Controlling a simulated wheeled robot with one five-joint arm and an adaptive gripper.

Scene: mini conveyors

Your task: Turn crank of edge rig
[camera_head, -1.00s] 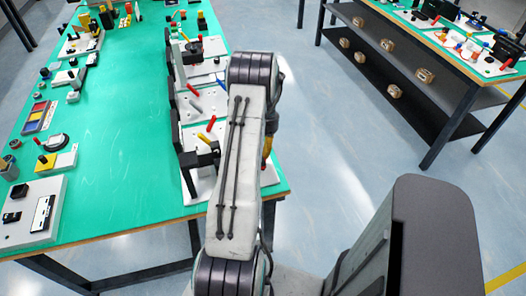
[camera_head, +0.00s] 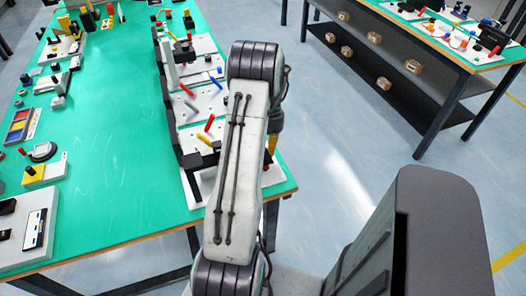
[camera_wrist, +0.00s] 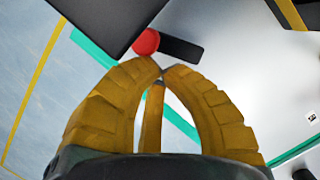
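In the wrist view, my gripper (camera_wrist: 160,70) has yellow ribbed fingers whose tips meet, with nothing visible between the tips. A round red knob (camera_wrist: 146,42) lies just beyond the tips, beside a dark bar (camera_wrist: 182,50) that looks like a crank arm. I cannot tell whether the fingers touch the knob. A large dark block (camera_wrist: 100,22) stands next to it over a pale plate (camera_wrist: 245,75). In the head view, the nearest edge rig (camera_head: 199,158) has dark parts on a white plate at the table's right edge. My gripper (camera_head: 272,142) is mostly hidden behind my arm.
The green table (camera_head: 110,150) has a clear middle. More rigs with red and blue rods (camera_head: 216,82) line its right edge, and devices (camera_head: 40,175) line its left. A second table (camera_head: 480,62) stands at the right, with open floor (camera_head: 345,160) between.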

